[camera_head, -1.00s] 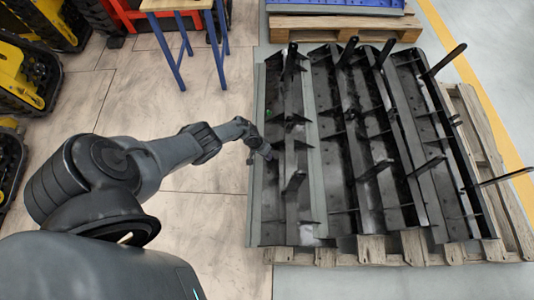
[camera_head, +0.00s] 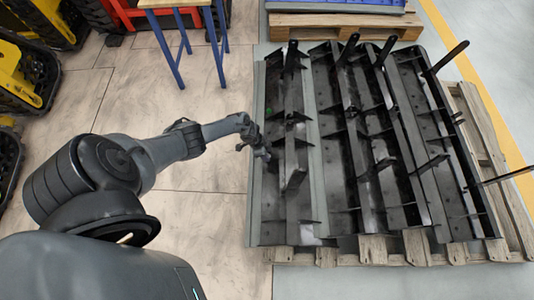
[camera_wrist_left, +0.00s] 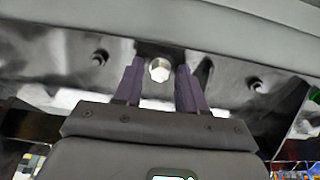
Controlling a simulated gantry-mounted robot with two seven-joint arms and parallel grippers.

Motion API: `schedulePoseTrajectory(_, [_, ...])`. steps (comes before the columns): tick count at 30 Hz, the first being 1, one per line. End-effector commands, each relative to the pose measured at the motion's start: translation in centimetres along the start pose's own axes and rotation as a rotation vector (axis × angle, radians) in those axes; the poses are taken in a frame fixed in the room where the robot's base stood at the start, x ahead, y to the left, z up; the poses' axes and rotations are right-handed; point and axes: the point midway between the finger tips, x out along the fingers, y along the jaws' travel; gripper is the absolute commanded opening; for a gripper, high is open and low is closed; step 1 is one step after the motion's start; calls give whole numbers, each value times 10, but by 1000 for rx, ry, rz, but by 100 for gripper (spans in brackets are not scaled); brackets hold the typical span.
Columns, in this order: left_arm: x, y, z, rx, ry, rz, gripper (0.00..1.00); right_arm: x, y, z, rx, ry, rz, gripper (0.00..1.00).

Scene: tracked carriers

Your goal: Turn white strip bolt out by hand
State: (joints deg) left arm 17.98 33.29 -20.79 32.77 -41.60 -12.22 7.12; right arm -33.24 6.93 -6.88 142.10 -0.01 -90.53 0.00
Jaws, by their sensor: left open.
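A white hexagonal bolt head (camera_wrist_left: 159,70) shows in the left wrist view, on the dark metal face of a black part. My left gripper (camera_wrist_left: 158,82) is open, with its two purple fingers on either side of the bolt head and visible gaps between. I cannot tell how deep the fingertips reach past it. In the head view my left gripper (camera_head: 262,153) is at the left edge of the black metal parts (camera_head: 285,175); the bolt is too small to make out there. My right gripper is not in view.
Two dark bolts or holes (camera_wrist_left: 99,57) flank the white one. A grey strip (camera_wrist_left: 200,20) runs above it. Black posts (camera_head: 350,48) stand up from the parts, which lie on a wooden pallet (camera_head: 372,249). A blue-legged table (camera_head: 167,52) stands at the back left.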

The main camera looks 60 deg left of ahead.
Motion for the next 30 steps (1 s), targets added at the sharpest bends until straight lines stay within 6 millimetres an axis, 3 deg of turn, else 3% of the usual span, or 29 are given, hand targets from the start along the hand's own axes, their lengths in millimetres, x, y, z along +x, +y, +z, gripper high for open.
schedulePoseTrajectory(6, [3, -1, 2, 538, -2, -1, 40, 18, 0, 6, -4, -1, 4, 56])
schedulePoseTrajectory(13, [2, -1, 2, 831, -2, 0, 40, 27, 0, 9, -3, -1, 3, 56])
schedulePoseTrajectory(21, [3, -1, 2, 1429, -1, -1, 40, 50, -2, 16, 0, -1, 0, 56])
schedulePoseTrajectory(25, [1, 0, 0, 1537, 0, -1, 40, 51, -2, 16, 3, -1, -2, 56])
schedulePoseTrajectory(30, [0, 0, 0, 1542, 0, -1, 40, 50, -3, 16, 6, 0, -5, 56])
